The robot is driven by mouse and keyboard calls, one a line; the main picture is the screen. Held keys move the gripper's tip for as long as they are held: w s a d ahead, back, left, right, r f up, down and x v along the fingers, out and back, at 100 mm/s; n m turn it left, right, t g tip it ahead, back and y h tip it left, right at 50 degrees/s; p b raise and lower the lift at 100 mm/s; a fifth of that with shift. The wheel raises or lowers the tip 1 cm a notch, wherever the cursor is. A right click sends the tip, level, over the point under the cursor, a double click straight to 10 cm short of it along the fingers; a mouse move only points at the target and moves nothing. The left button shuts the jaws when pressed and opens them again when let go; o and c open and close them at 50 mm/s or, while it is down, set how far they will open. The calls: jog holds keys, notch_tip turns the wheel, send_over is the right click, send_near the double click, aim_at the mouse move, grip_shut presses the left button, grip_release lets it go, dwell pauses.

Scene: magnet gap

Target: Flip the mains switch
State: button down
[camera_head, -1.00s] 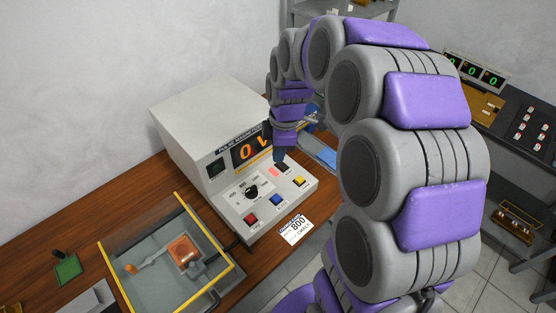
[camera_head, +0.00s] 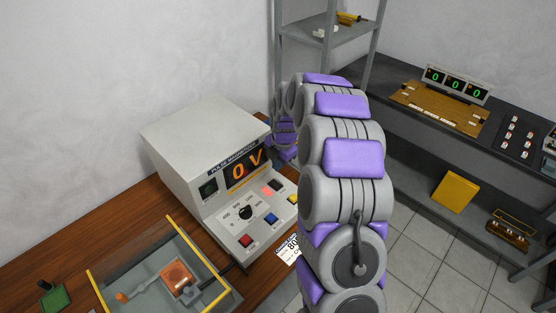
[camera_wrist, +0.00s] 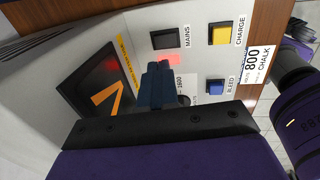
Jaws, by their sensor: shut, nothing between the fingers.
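The pulse magnetizer (camera_head: 190,140) is a pale box with a sloped control panel, and its display (camera_head: 243,170) reads 0 V. The mains switch (camera_wrist: 164,39) is a dark rectangle beside the word MAINS in the wrist view. It is the dark spot (camera_head: 276,185) near the panel's upper right in the head view. A red glow shows between the switch and my fingers in the wrist view. My gripper (camera_wrist: 155,72) is shut and empty, its dark blue fingers over the panel below the switch, apart from it in the picture. In the head view my arm hides most of the gripper.
The yellow charge button (camera_wrist: 220,36) and blue bleed button (camera_wrist: 215,87) lie close to the fingers. A red button (camera_head: 246,241) and a black dial (camera_head: 245,212) are on the panel's left. A yellow-edged tray (camera_head: 128,262) stands in front. A shelf rack (camera_head: 325,35) stands behind.

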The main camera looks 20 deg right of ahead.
aim_at(274, 182)
jog(key=f, duration=0.2)
jog(key=w+f+b, duration=0.1)
jog(key=f, duration=0.5)
jog(key=shift+w+a+f+b, duration=0.2)
jog(key=shift+a+f+b, duration=0.1)
jog(key=shift+b, duration=0.1)
